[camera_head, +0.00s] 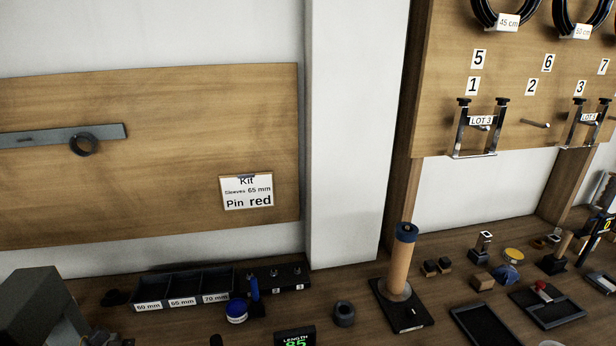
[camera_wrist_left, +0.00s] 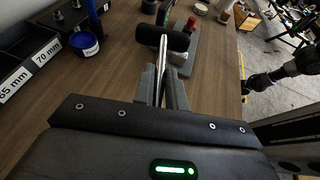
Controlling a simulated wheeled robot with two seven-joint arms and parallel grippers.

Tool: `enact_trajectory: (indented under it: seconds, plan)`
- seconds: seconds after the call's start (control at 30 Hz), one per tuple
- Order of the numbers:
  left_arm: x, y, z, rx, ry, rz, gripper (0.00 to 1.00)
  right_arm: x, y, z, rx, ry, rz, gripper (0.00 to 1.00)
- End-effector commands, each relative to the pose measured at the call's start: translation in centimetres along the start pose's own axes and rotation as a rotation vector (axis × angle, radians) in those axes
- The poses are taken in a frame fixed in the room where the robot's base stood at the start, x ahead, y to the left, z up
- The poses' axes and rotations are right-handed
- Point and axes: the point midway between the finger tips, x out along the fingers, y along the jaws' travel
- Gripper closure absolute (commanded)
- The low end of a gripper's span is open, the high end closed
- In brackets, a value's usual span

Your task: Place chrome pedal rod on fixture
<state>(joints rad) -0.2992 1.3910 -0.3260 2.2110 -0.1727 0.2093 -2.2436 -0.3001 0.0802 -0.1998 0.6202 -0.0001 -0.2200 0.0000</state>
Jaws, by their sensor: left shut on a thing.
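The chrome pedal rod (camera_wrist_left: 162,62) is gripped near its lower end by my left gripper (camera_wrist_left: 163,88) in the left wrist view. It points away from the gripper, and a black cylinder (camera_wrist_left: 153,36) lies crosswise at its far end. I cannot tell whether the cylinder is part of the rod or behind it. My left gripper is not seen in the head view. A black base with a red knob (camera_head: 541,287) stands at the right of the bench; I cannot tell whether it is the fixture.
Labelled bins (camera_head: 183,304) and a blue jar (camera_head: 236,312) stand at the left. A wooden post (camera_head: 402,262) rises from a black plate, with a black ring (camera_head: 344,313) and a length display (camera_head: 295,337) nearby. A flat black tray (camera_head: 485,325) lies further right.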

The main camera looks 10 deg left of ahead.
Motion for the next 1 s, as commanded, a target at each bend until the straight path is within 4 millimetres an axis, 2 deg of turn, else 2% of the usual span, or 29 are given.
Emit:
enact_trajectory:
  seconds: [0.27, 0.5, 0.7, 1.0]
  plan:
    - [3.8, 1.2, 2.6, -0.020, -0.020, 0.063, 1.00, 0.0, 0.0, 0.0, 0.000, 0.000, 0.000, 0.64]
    - [6.7, 1.8, 7.3, -0.023, -0.013, 0.083, 1.00, 0.0, 0.0, 0.0, 0.000, 0.000, 0.000, 0.64]
    - [7.7, 1.9, 9.2, -0.030, -0.006, 0.085, 1.00, 0.0, 0.0, 0.0, 0.000, 0.000, 0.000, 0.64]
    - [7.9, 1.8, 9.7, -0.033, -0.009, 0.083, 1.00, 0.0, 0.0, 0.0, 0.000, 0.000, 0.000, 0.64]
